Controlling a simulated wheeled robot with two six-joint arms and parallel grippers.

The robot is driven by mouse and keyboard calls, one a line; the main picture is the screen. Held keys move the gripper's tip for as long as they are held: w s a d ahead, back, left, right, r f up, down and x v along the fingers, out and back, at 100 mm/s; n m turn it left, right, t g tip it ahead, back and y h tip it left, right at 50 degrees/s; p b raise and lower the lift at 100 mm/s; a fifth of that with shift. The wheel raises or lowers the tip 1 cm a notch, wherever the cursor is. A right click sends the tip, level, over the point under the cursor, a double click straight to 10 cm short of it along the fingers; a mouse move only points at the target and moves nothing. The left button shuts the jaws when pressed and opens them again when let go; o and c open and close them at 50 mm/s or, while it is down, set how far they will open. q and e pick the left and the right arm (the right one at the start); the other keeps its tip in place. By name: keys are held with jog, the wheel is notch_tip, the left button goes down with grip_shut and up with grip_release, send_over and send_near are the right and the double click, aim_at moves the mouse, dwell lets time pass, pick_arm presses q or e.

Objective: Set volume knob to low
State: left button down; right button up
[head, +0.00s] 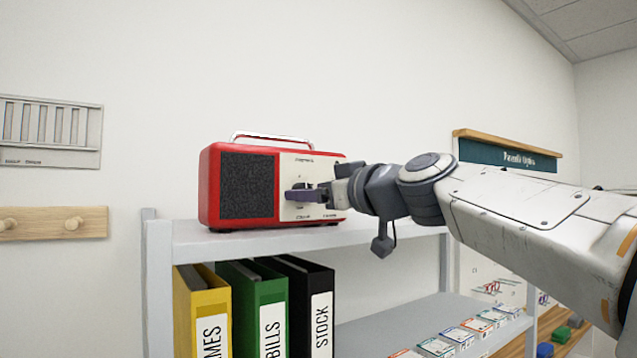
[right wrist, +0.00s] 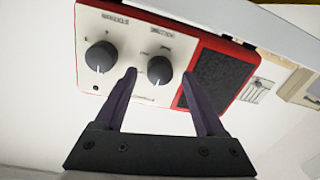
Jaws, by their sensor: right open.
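A red radio (head: 208,190) with a black speaker grille and a cream front panel stands on the top shelf. In the right wrist view the radio (right wrist: 222,72) appears upside down, with two dark round knobs on its panel. One knob (right wrist: 159,70) is beside the grille; the other knob (right wrist: 101,56) is farther from it. My left gripper is out of view.
The grey shelf (head: 190,241) carries the radio near its front edge. Yellow (head: 203,312), green (head: 255,308) and black (head: 310,305) binders stand below. Several small cards (head: 460,334) lie on the lower shelf. Wall pegs (head: 50,224) are at left.

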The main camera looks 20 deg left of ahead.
grip_shut()
jog(key=shift+f+m, duration=0.1)
jog(key=shift+m, duration=0.2)
jog(key=shift+m+b, duration=0.7)
jog(key=shift+m, duration=0.3)
jog(key=m, duration=0.2)
jog(key=shift+m+b, duration=0.4)
jog(key=m, duration=0.3)
jog(key=shift+m, duration=0.3)
jog(key=shift+m+t, duration=0.3)
jog(key=shift+m, duration=1.4)
